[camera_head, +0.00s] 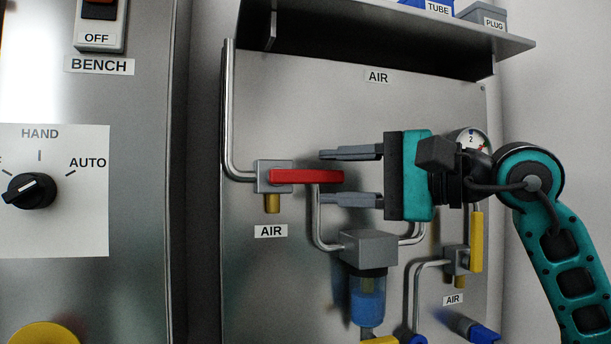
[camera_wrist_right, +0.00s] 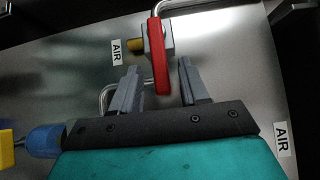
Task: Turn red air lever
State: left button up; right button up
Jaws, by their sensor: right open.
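The red air lever (camera_head: 306,176) lies level, pointing right from its grey valve block (camera_head: 268,188) on the steel panel's left side. A brass fitting hangs below the block. My right gripper (camera_head: 322,177) comes in from the right, open, with its two grey fingers one above the other near the lever's free end. In the right wrist view the red lever (camera_wrist_right: 160,62) reaches between the two open fingers (camera_wrist_right: 156,82), with a gap visible on each side. My left gripper is out of view.
Below the gripper is a grey filter unit (camera_head: 368,247) with a blue bowl. A yellow lever (camera_head: 476,240) hangs at the lower right, and a gauge (camera_head: 472,139) sits behind my wrist. A shelf (camera_head: 390,30) juts out above. A switch panel (camera_head: 90,200) stands at left.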

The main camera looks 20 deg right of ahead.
aim_at(327, 176)
jog(key=x, duration=0.5)
grip_shut()
dwell(0.4)
